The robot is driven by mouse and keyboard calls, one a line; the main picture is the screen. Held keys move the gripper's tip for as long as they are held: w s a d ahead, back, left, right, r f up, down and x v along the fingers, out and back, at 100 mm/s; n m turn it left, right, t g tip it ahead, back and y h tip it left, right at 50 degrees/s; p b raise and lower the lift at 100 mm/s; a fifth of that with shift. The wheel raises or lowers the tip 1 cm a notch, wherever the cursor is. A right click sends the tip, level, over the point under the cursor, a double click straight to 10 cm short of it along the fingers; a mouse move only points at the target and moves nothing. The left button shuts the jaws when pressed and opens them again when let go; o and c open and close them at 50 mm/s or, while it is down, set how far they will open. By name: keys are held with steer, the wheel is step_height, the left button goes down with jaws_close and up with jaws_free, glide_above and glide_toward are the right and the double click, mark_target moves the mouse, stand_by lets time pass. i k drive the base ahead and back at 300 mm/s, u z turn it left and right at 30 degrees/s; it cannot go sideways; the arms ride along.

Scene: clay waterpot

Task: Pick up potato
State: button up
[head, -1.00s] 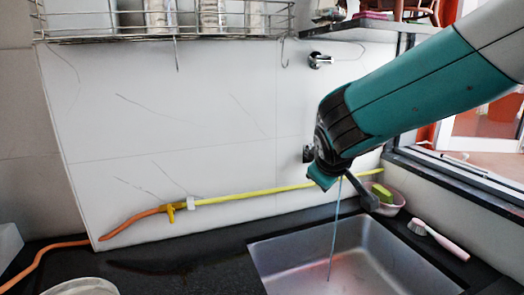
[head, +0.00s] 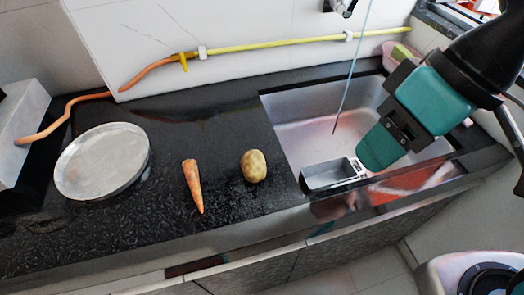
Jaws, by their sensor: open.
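The potato (head: 254,166) is a brownish-yellow oval lying on the black counter, left of the sink. My gripper (head: 325,174) is the grey metal end of my teal arm, over the front left part of the sink. It is open and empty, to the right of the potato and apart from it. The potato is in full view.
A carrot (head: 194,185) lies just left of the potato. A round metal plate (head: 103,161) is farther left. The steel sink (head: 312,139) is at right, with a hanging blue cord (head: 352,70). Bare counter lies in front of the potato.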

mark_target(253, 163)
steer(key=k, duration=1.65)
steer(key=u, duration=1.1)
steer(key=i, duration=1.65)
steer(key=z, duration=0.4)
